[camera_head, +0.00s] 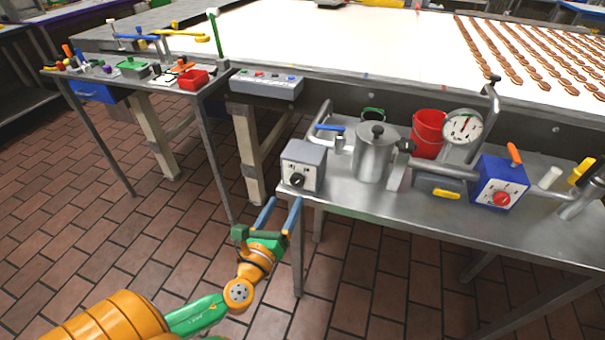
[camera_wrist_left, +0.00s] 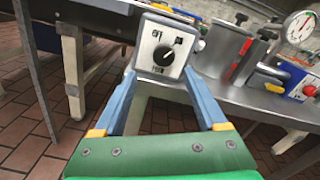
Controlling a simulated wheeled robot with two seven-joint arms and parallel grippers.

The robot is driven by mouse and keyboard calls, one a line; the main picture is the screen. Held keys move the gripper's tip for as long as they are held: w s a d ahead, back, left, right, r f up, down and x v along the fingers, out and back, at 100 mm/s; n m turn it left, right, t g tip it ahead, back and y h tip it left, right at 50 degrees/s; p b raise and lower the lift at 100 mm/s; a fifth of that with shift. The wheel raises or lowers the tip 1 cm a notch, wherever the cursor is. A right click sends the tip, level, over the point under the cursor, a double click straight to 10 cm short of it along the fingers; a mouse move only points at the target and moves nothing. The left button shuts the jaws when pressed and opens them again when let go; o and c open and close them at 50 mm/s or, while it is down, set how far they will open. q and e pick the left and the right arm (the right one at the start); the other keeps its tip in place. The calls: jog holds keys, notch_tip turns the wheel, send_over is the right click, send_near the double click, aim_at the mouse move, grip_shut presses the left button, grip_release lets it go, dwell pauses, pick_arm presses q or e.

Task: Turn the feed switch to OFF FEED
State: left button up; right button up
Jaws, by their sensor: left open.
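A grey switch box (camera_head: 303,167) with a black knob (camera_head: 297,180) stands at the left front corner of the steel table. In the left wrist view the grey box (camera_wrist_left: 168,40) faces me, with its black knob (camera_wrist_left: 163,56) on a pale panel with dark markings. The markings are too small to read, and I cannot tell which one the knob points to. My left gripper (camera_head: 282,204) is open and empty, its blue fingers apart, in front of and below the box. In the left wrist view the fingers (camera_wrist_left: 159,76) frame the box without visible contact. My right gripper is not in view.
A steel pot (camera_head: 376,155), a red bucket (camera_head: 429,132), a dial gauge (camera_head: 463,128) and a blue box (camera_head: 500,183) with a red knob share the steel table (camera_head: 400,207). A grey button panel (camera_head: 266,84) is behind left. Brick floor is open around my left arm.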

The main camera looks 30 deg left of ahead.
aim_at(296, 183)
pick_arm(q)
jog(key=x, duration=0.3)
jog(key=r+x, duration=0.1)
jog(key=x, duration=0.1)
jog(key=shift+w+d, duration=0.15)
jog(key=shift+d, duration=0.1)
jog(key=shift+w+a+f, duration=0.15)
jog(key=shift+w+a, duration=0.05)
jog(key=shift+w, duration=0.35)
jog(key=shift+s, duration=0.1)
jog(key=shift+c, duration=1)
grip_shut()
